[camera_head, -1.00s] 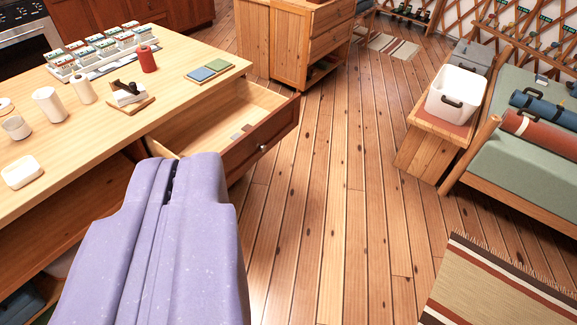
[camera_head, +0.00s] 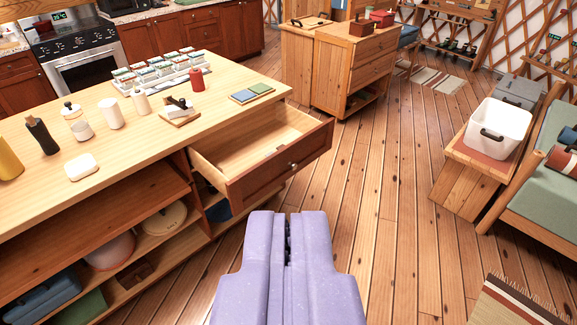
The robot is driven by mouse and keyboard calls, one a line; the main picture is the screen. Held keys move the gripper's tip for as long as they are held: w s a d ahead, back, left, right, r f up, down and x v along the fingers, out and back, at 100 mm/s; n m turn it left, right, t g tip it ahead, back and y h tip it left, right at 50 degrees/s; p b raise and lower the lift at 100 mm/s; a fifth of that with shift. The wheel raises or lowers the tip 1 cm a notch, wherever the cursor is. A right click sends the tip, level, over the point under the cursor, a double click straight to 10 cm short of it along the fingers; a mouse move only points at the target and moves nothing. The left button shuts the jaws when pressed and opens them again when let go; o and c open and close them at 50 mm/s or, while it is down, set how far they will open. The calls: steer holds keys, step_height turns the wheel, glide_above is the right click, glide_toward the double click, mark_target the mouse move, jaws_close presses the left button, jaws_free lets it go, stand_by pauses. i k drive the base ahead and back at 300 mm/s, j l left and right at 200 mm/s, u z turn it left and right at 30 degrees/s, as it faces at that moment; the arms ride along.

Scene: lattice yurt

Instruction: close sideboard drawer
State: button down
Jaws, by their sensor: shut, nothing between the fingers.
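The sideboard (camera_head: 75,185) is a light wooden unit with open shelves on the left. The visible part of the drawer's inside holds a small dark flat item near the front. My gripper (camera_head: 287,216) is lilac and stands at the bottom middle, its fingers together with nothing between them. In the picture it is below the drawer front, apart from it.
On the sideboard top stand white jars (camera_head: 110,113), a red bottle (camera_head: 196,80), a tray of small boxes (camera_head: 160,70) and coasters (camera_head: 251,92). A bench (camera_head: 462,180) with a white bin (camera_head: 497,128) stands right. The plank floor (camera_head: 380,220) between is clear.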

mark_target(240, 147)
steer(key=i+j+z, duration=0.1)
steer(key=i, duration=0.45)
steer(key=i+j, duration=0.25)
steer(key=i, duration=0.25)
steer(key=i+j+z, duration=0.15)
steer(key=i, duration=0.4)
steer(key=i+j, duration=0.3)
steer(key=i, duration=0.2)
steer(key=z, duration=0.05)
